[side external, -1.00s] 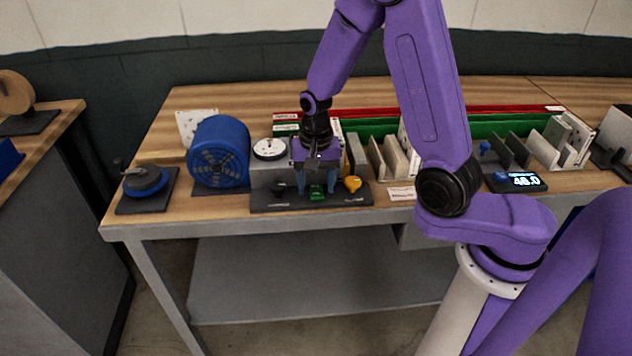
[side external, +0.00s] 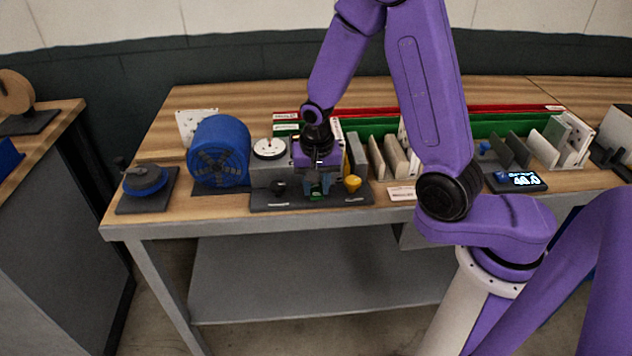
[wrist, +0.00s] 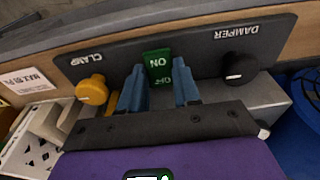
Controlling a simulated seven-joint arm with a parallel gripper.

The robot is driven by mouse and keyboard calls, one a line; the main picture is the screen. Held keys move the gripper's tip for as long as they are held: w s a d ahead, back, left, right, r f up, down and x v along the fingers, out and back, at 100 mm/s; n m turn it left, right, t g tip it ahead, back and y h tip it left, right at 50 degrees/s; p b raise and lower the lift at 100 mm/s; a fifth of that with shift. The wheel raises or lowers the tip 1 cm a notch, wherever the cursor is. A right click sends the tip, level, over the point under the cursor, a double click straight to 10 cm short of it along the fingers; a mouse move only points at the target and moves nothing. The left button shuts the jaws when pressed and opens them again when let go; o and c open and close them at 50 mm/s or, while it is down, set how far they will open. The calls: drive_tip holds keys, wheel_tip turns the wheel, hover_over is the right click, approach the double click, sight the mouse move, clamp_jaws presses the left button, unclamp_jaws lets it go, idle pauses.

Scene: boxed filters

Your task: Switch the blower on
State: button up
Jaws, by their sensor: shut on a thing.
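The blower (side external: 219,152) is a blue drum with a dark grille at the left of the bench. The control panel (side external: 338,196) sits to its right, with a green ON/OFF rocker switch (wrist: 157,62) in the middle. My gripper (side external: 316,188) points down at the panel. The word ON is at the panel's outer side; OFF is partly in shadow between the fingers.
A dial gauge (side external: 269,148) stands behind the panel. A small display (side external: 516,181) and upright filter panels (side external: 511,150) lie to the right.

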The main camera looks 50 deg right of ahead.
idle(0.4)
drive_tip(key=o, duration=1.1)
drive_tip(key=shift+c, duration=0.2)
wheel_tip(320, 180, up, 17)
drive_tip(key=s+a, duration=0.2)
drive_tip(key=shift+s+a, duration=0.1)
drive_tip(key=shift+a, duration=0.05)
